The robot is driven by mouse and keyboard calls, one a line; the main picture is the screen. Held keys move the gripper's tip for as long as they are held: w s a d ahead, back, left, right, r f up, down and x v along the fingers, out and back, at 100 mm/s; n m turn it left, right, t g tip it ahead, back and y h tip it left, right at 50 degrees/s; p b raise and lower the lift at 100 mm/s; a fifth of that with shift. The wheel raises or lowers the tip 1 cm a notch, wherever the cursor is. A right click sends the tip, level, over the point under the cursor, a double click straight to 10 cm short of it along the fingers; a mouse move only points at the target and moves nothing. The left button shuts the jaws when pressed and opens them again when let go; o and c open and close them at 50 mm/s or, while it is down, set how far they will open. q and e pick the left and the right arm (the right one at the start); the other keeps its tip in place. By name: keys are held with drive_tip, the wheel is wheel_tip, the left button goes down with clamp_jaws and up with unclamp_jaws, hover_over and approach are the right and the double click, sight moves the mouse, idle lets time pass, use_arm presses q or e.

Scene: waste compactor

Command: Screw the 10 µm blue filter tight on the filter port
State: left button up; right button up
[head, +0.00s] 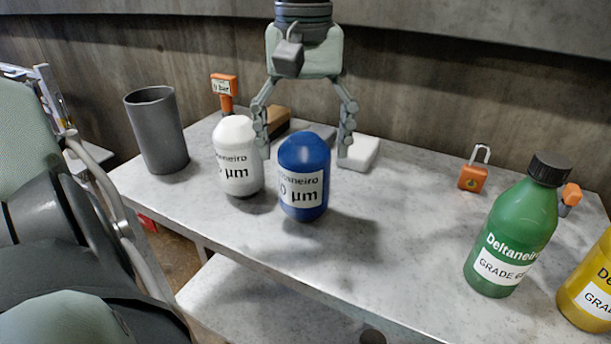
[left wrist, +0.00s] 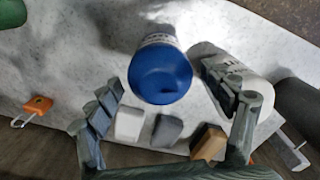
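The blue filter (head: 304,170) stands upright on the grey worktop; its label is partly turned away and shows "0 µm". It also shows dome first in the left wrist view (left wrist: 160,73). My left gripper (head: 304,140) is open and empty, behind the blue filter in the head view, its fingers spread wider than the filter. In the left wrist view the blue filter lies ahead between the fingers (left wrist: 163,105). One finger overlaps the white filter (head: 237,160); I cannot tell if they touch. The filter port is not visible. My right gripper is not in view.
The white filter stands close left of the blue one. A grey cup (head: 158,135) is farther left. White, grey and brown blocks lie behind. An orange padlock (head: 474,176), green bottle (head: 515,232) and yellow bottle (head: 591,285) stand right. The middle right worktop is clear.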

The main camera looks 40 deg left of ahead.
use_arm(q)
drive_tip(key=c, duration=0.9)
drive_tip(key=shift+r+p, duration=2.05)
drive_tip(key=shift+r, duration=0.5)
